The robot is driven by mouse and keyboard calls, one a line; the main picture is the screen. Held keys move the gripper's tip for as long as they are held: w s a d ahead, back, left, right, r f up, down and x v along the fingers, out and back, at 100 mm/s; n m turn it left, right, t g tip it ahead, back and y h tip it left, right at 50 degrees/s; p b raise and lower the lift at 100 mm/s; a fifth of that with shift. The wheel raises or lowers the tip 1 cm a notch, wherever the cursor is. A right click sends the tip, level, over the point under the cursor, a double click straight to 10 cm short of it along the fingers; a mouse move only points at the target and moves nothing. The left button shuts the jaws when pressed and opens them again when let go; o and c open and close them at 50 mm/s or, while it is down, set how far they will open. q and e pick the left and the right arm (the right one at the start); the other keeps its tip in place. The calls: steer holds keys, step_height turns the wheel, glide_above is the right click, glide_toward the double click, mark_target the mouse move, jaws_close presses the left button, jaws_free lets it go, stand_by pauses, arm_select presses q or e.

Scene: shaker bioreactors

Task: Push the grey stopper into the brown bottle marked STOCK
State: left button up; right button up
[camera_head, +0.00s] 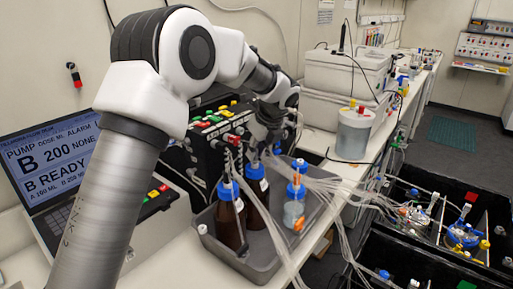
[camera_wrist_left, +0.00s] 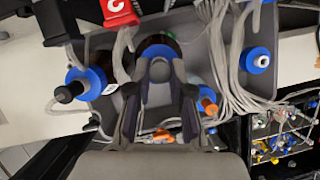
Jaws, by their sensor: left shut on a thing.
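My left gripper (camera_head: 262,143) points down over the grey tray (camera_head: 276,262). In the left wrist view its fingers (camera_wrist_left: 160,72) are shut on a small grey piece that looks like the grey stopper (camera_wrist_left: 160,69), mostly hidden by them. Below them is a brown bottle with a blue collar (camera_wrist_left: 156,48); the head view shows this brown bottle (camera_head: 257,208) in the tray, just under the gripper. Whether the stopper touches its neck I cannot tell. A second brown bottle (camera_head: 230,222) stands to its left. I cannot read STOCK on either. My right gripper is not in view.
A clear bottle with a blue cap (camera_head: 294,212) stands right of the brown bottles. Loose tubes (camera_head: 335,195) cross the tray's right side. A black pump box (camera_head: 205,150) stands behind, and a laptop (camera_head: 62,160) at left. Black bins (camera_head: 430,262) are at lower right.

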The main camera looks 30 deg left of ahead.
arm_select(q)
steer(key=shift+f, duration=0.6)
stand_by(0.7)
steer(key=o, duration=0.9)
steer(key=shift+c, duration=0.2)
steer(key=shift+r, duration=0.1)
steer(key=v, duration=1.1)
steer(key=shift+d+r, duration=0.25)
steer(key=shift+r, duration=0.05)
